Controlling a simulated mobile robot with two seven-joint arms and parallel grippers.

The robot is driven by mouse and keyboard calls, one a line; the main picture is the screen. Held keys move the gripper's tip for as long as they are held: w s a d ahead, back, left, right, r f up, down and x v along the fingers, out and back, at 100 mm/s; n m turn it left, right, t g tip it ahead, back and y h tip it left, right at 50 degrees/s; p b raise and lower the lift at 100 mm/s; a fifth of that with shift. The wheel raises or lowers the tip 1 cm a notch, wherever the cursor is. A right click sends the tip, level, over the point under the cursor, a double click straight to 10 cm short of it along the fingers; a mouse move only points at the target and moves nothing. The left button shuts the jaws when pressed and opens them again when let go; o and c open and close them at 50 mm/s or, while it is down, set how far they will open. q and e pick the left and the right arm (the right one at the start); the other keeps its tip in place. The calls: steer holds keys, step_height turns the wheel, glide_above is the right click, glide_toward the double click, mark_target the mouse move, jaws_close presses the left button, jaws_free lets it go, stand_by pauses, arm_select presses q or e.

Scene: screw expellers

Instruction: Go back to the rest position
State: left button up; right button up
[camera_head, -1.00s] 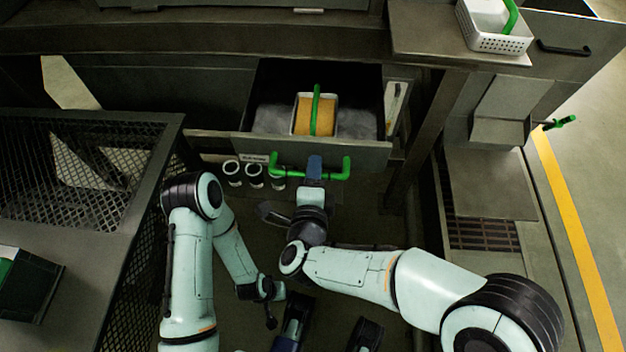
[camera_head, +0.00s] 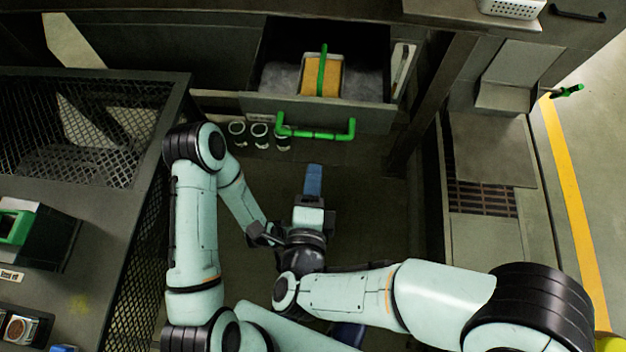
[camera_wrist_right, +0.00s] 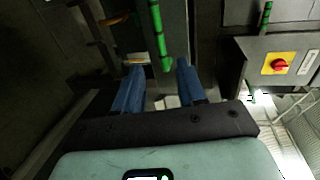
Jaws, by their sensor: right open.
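My right gripper (camera_head: 313,172) is in the middle of the head view, over the floor in front of the open drawer (camera_head: 318,113). Its blue fingers point toward the drawer and stand apart from the green drawer handle (camera_head: 316,134). In the right wrist view the two blue fingers (camera_wrist_right: 158,68) are spread with nothing held between them; a green bar (camera_wrist_right: 160,35) shows beyond them. My left arm (camera_head: 195,220) is folded at the left of the head view; its gripper cannot be made out behind the right arm.
The drawer holds a basket of yellow-orange material (camera_head: 320,77) with a green handle. Several dark cylinders (camera_head: 259,136) stand below the drawer. A mesh-sided table (camera_head: 150,78) is at the left. A metal machine base (camera_head: 490,240) is at the right. The floor between is clear.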

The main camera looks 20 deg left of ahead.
stand_by(0.4)
